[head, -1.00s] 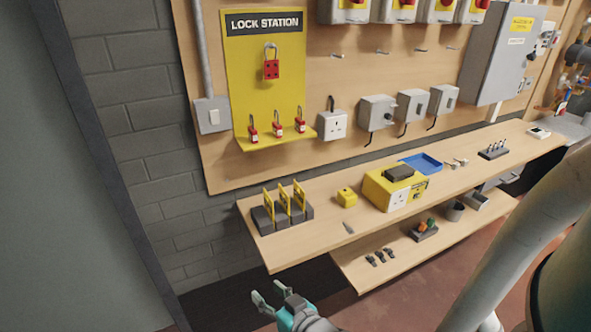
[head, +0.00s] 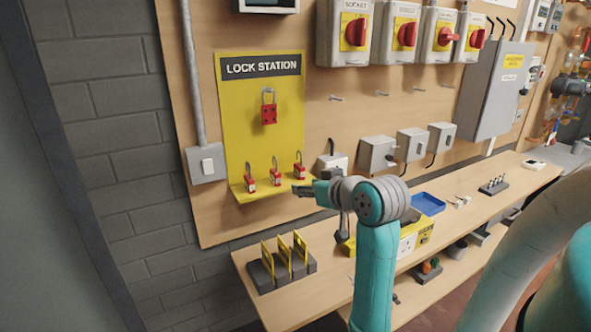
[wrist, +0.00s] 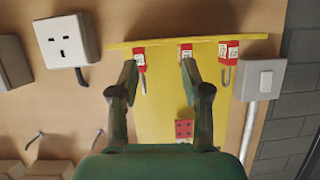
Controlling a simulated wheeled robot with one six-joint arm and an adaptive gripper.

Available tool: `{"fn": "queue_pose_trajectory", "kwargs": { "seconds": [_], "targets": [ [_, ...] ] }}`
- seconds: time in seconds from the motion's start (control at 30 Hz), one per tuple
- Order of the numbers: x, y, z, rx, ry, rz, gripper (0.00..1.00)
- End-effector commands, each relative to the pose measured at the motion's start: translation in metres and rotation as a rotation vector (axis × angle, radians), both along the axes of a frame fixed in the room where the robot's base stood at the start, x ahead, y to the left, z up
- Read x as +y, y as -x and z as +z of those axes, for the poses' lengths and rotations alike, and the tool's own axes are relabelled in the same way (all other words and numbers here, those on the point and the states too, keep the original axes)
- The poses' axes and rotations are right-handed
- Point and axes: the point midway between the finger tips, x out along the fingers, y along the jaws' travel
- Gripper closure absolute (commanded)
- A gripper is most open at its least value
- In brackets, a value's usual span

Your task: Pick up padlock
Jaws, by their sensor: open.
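Three red padlocks with white labels stand in a row on the yellow shelf (head: 262,191) of the lock station: the left one (head: 250,183), the middle one (head: 275,178) and the right one (head: 299,171). My gripper (head: 304,190) is at the shelf's right end, beside the right padlock. The wrist view is upside down. There my gripper (wrist: 159,66) is open and empty, one fingertip by the head view's right padlock (wrist: 139,58), the other overlapping the middle padlock (wrist: 185,48). The left padlock (wrist: 228,62) is outside the fingers. I cannot tell whether anything touches.
A red hasp (head: 269,113) hangs on the yellow board above the shelf. A white socket (wrist: 65,41) is on the wall beside the shelf, and a switch (head: 207,164) is on its other side. The bench (head: 248,259) below bears yellow tags in a rack (head: 285,265).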

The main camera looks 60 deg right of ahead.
Motion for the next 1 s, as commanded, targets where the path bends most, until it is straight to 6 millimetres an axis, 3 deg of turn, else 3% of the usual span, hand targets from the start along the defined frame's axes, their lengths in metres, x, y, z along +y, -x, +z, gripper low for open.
{"fn": "queue_pose_trajectory", "kwargs": {
  "seconds": [0.1,0.27,1.0],
  "targets": [
    [-0.012,0.013,0.023,0.019,0.021,-0.017,0.52],
    [-0.019,0.020,0.033,0.036,0.028,-0.025,0.52],
    [-0.059,-0.043,0.003,0.040,0.026,-0.023,0.52]
  ]
}}
